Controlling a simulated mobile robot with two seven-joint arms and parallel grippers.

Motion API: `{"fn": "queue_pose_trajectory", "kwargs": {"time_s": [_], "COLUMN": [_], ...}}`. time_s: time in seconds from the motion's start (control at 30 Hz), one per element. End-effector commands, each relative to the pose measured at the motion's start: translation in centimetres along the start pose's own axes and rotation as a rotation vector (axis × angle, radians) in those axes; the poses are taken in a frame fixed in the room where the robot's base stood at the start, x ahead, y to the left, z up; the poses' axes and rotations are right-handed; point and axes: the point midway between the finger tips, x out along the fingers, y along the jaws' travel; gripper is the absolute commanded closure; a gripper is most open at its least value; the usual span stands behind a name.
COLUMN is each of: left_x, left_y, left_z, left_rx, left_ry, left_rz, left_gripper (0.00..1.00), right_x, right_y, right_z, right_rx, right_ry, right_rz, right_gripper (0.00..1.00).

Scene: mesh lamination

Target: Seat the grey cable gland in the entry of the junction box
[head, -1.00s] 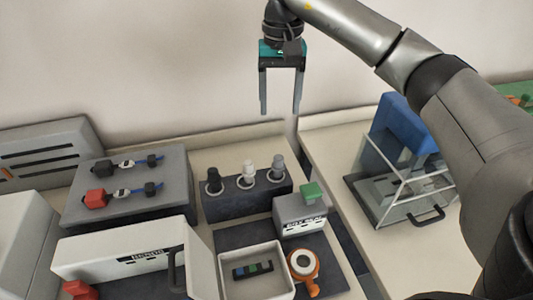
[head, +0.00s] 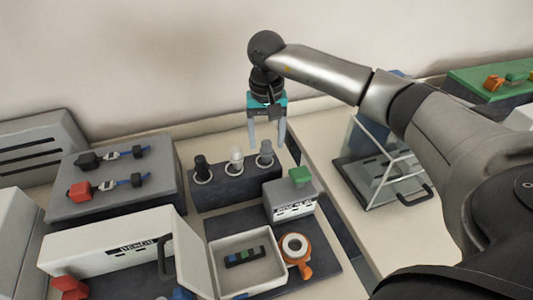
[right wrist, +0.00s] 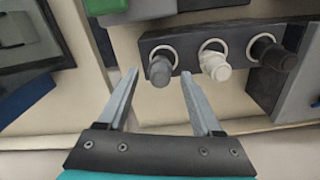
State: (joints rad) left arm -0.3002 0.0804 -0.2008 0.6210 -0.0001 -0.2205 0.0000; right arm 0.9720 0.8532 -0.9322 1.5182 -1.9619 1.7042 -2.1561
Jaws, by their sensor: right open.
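The grey cable gland (head: 265,150) stands upright at the right end of a dark rack, beside a white gland (head: 236,158) and a black one (head: 201,168). In the right wrist view the grey gland (right wrist: 160,70) shows between the fingertips of my open right gripper (right wrist: 159,76). In the head view that gripper (head: 267,144) points down at the grey gland; contact cannot be told. An open pale box (head: 228,289), apparently the junction box, holds a small terminal strip (head: 245,256). Its entry cannot be made out. My left gripper is not in view.
A grey box with a green top piece (head: 300,175) stands right of the dark rack (head: 232,190). An orange tool with a white ring (head: 296,248) lies beside the open box. A clear-sided stand (head: 375,170) is further right. A grey platform (head: 112,195) is at left.

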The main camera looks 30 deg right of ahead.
Motion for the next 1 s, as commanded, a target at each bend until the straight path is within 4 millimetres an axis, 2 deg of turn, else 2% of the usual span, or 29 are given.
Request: {"fn": "queue_pose_trajectory", "kwargs": {"time_s": [0.1,0.33,0.9,1.0], "left_x": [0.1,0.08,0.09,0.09], "left_y": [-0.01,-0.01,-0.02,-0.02], "left_z": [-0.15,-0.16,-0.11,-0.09], "left_rx": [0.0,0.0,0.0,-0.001], "left_ry": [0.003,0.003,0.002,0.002], "left_rz": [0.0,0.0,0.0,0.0], "left_gripper": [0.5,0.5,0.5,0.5], "right_x": [0.97,1.02,0.99,0.99], "right_y": [0.0,-0.02,-0.02,-0.02], "right_z": [0.0,-0.03,-0.02,-0.02], "right_rx": [0.0,0.0,0.0,0.0], "right_ry": [0.001,0.002,0.001,0.001], "right_rz": [0.0,-0.001,-0.001,-0.001], "right_gripper": [0.33,0.33,0.97,1.0]}}
